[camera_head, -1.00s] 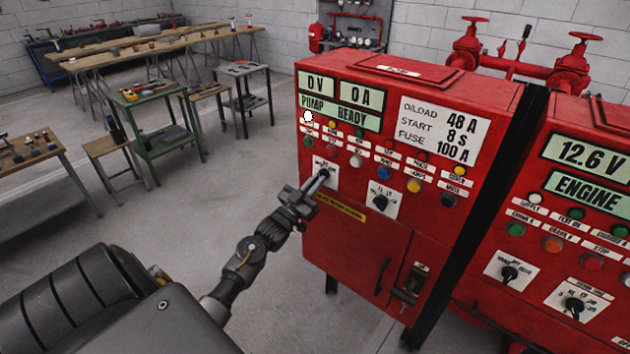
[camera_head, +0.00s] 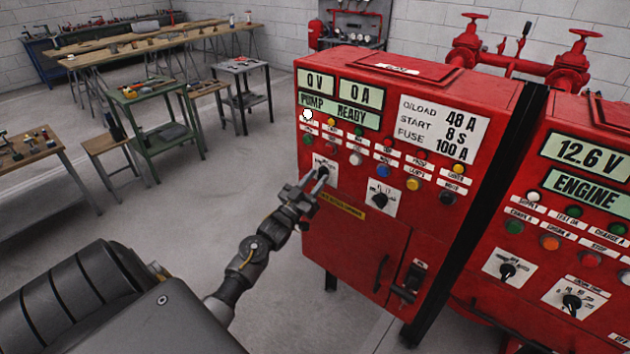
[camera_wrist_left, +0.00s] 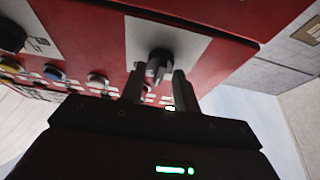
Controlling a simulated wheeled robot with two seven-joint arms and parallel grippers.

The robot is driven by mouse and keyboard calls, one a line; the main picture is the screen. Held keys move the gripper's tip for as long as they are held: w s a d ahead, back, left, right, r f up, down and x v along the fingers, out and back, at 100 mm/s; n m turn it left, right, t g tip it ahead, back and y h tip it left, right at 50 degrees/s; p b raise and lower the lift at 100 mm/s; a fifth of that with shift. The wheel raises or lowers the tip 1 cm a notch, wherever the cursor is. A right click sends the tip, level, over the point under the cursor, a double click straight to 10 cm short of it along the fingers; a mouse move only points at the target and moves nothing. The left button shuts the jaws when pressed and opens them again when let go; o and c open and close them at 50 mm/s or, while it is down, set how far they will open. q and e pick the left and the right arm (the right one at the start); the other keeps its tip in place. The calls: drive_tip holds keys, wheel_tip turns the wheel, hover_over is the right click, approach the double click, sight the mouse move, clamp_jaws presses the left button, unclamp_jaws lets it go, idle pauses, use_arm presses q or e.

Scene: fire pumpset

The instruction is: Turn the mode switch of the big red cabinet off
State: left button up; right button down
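The big red cabinet (camera_head: 348,235) stands in the middle of the head view. Its front has two black rotary switches on white plates. The left one, the switch (camera_head: 323,171) at my left gripper, also shows in the left wrist view (camera_wrist_left: 159,63). The other switch (camera_head: 380,199) is lower right of it. My left gripper (camera_head: 314,180) is open at the left switch. In the left wrist view its fingers are apart, with the knob between and just beyond their tips; contact cannot be told. The plate labels are too small to read. My right gripper is out of view.
A second red cabinet (camera_head: 590,205) with more switches and buttons stands at right. Coloured buttons (camera_head: 383,171) sit just above the switches. Red valves (camera_head: 575,62) are behind. Workbenches (camera_head: 155,110) stand at far left, with open floor between.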

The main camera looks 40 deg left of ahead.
use_arm(q)
drive_tip(key=b+v, duration=0.4)
drive_tip(key=v, duration=0.6)
drive_tip(key=shift+s+f, duration=0.2)
drive_tip(key=shift+s, duration=0.15)
